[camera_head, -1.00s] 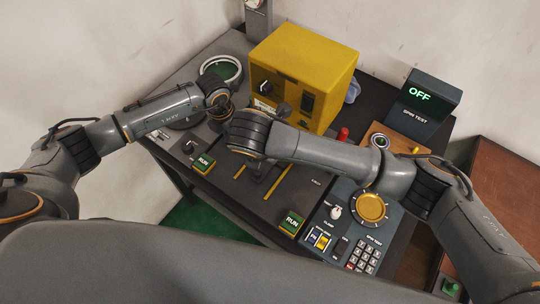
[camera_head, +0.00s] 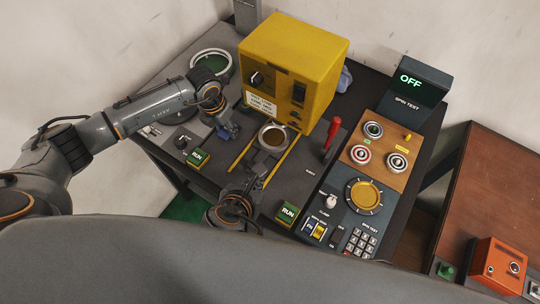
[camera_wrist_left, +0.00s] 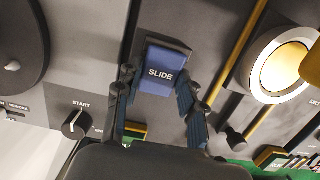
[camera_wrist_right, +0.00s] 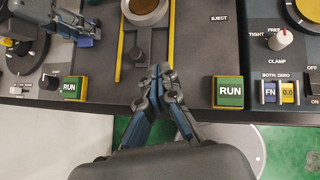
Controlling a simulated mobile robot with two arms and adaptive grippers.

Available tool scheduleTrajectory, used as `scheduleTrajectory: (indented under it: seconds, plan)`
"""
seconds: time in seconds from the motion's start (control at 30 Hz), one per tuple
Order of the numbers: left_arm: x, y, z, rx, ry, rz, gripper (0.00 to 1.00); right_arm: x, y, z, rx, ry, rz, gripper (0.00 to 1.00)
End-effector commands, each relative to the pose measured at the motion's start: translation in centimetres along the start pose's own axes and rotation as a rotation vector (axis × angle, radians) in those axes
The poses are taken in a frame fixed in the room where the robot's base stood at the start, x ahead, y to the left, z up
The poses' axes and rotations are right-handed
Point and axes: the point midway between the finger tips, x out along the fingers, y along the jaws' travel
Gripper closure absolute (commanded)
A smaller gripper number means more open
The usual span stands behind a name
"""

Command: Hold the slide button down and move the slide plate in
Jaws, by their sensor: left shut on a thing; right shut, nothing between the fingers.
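The blue slide button (camera_wrist_left: 160,72) stands on the bench to the left of the slide rails. My left gripper (camera_head: 230,132) has one finger on each side of the button and is shut on it; it also shows in the left wrist view (camera_wrist_left: 155,85). The dark slide plate (camera_wrist_right: 137,50) lies between two yellow rails. It carries a round metal seat (camera_head: 272,137) near the yellow machine and has a small knob at its front. My right gripper (camera_wrist_right: 158,73) is shut and empty, just in front of the plate near the bench's front edge. I cannot tell whether it touches the plate.
The yellow machine (camera_head: 290,70) stands behind the rails. A red lever (camera_head: 332,132) rises to their right. Green RUN buttons flank the slide, one on the left (camera_head: 198,157) and one on the right (camera_head: 288,211). A control panel (camera_head: 345,205) lies farther right.

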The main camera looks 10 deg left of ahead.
Motion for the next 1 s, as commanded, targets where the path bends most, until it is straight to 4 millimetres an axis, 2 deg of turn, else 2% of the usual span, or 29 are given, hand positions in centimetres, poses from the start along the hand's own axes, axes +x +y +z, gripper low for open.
scheduleTrajectory:
  seconds: [0.17,0.57,0.73,1.0]
  plan:
    - [-0.2,0.1,0.2,0.0,-0.006,0.001,0.91,1.9,-0.2,0.0,-0.002,-0.005,-0.007,1.0]
    - [-0.2,0.1,0.3,0.0,-0.007,0.001,0.91,10.2,-0.2,0.1,-0.001,-0.004,-0.006,1.0]
    - [-0.2,0.1,0.3,0.0,-0.008,0.001,0.91,11.8,-0.1,2.1,0.0,-0.005,-0.004,1.0]
    - [-0.2,0.1,0.3,-0.001,-0.008,0.002,0.91,12.7,-0.1,2.9,0.001,-0.003,-0.002,1.0]
